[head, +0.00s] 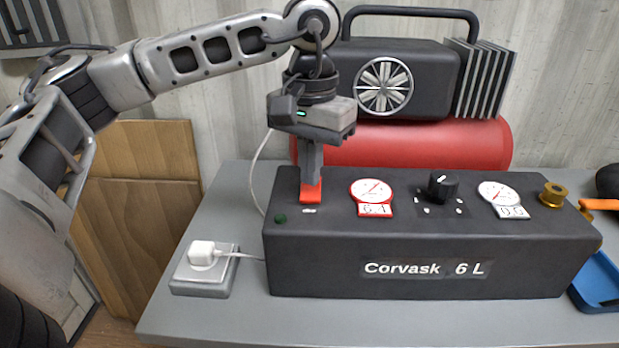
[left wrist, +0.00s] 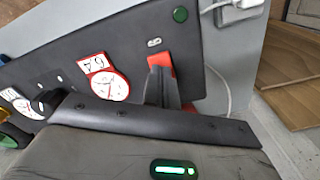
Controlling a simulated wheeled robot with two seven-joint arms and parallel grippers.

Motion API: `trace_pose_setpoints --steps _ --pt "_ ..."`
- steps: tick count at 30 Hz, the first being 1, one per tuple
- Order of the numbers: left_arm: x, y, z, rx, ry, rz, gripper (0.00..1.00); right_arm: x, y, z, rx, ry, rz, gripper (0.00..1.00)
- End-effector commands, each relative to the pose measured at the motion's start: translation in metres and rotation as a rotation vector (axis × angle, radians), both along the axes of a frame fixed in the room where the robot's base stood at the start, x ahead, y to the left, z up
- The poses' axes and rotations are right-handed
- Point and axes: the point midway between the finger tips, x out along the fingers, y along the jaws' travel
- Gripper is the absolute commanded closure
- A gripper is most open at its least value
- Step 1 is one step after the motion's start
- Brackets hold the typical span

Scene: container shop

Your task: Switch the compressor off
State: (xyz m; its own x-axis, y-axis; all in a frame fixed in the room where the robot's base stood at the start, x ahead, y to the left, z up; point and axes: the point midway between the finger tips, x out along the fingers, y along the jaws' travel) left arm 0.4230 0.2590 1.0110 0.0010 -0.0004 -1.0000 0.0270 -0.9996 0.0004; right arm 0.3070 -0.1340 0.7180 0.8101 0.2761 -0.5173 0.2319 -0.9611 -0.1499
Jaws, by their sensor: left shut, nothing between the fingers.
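The compressor (head: 355,262) is a dark box labelled "Corvask 6 L" on the grey bench, with a red tank (head: 420,143) and a black motor housing (head: 415,50) behind it. A red rocker switch (head: 311,192) sits at the left of its top panel, and shows in the left wrist view (left wrist: 160,60). My left gripper (head: 311,180) points straight down with its shut fingertips at the switch, apparently touching it. The fingers hide part of the switch. A dark green lamp (head: 281,218) looks unlit. My right gripper is not in view.
A red-rimmed gauge (head: 371,190), a black knob (head: 442,186) and a white gauge (head: 500,193) are on the panel. A brass fitting (head: 552,194) is at its right end. A white plug (head: 202,252) sits in a socket block (head: 200,282). A blue tray (head: 597,283) is at the right.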

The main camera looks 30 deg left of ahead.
Motion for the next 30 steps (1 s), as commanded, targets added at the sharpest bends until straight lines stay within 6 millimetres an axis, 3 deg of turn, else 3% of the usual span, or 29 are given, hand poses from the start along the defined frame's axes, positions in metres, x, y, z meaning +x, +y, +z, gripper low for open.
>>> trace_pose_setpoints --steps 16,30 --pt "0.000 0.000 0.047 0.001 0.001 0.000 1.00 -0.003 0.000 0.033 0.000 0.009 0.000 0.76" --pt "0.000 0.000 0.051 0.000 0.001 0.000 1.00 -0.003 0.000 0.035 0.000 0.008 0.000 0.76"
